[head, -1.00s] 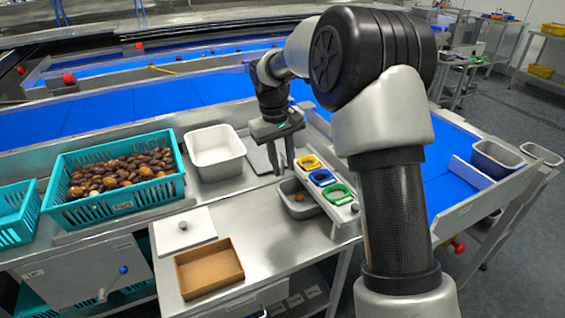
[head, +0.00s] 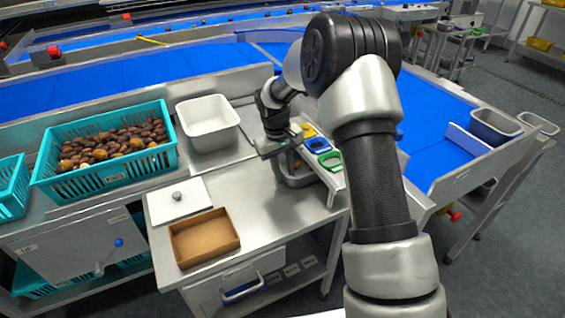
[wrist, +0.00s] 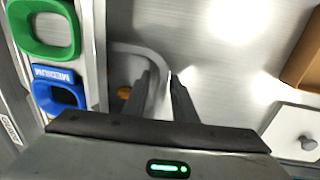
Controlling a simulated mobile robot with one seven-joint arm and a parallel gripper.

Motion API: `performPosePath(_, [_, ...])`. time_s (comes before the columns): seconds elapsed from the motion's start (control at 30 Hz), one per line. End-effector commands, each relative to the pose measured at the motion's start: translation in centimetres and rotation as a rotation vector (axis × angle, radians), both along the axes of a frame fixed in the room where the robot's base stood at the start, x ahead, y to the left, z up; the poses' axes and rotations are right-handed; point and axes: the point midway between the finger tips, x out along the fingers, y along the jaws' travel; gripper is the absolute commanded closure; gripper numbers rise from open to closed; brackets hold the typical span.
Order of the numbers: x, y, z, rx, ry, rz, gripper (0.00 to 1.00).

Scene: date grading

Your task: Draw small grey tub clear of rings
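The small grey tub (head: 298,181) sits beside and partly under the ring rack at the right of the steel table. In the wrist view its pale rim (wrist: 157,58) curves past the fingers, and an orange-brown date (wrist: 124,92) lies inside. My gripper (head: 287,163) is down at the tub's near-left wall. In the wrist view my gripper (wrist: 160,78) has one finger on each side of that wall, with a gap between them; firm contact is not clear. The rings on the rack are yellow (head: 308,130), blue (head: 318,145) and green (head: 328,161).
A white tub (head: 209,140) and a teal crate of dates (head: 105,180) stand to the left. A white lid (head: 165,206) and a brown tray (head: 236,242) lie in front. Bare steel table lies between the tray and the tub.

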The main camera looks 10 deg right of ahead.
Motion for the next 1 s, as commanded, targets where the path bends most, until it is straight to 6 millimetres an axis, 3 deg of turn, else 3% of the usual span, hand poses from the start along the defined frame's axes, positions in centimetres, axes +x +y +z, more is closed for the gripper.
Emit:
performPosePath(0.13, [0.04, -0.14, -0.98, 0.0, 0.0, -0.001, 0.75])
performPosePath(0.47, [0.04, -0.16, -1.15, 0.0, 0.0, -0.001, 0.75])
performPosePath(0.6, [0.04, -0.16, -1.14, 0.0, 0.0, -0.001, 0.99])
performPosePath(1.0, [0.0, -0.11, -1.13, 0.001, 0.0, -0.002, 1.0])
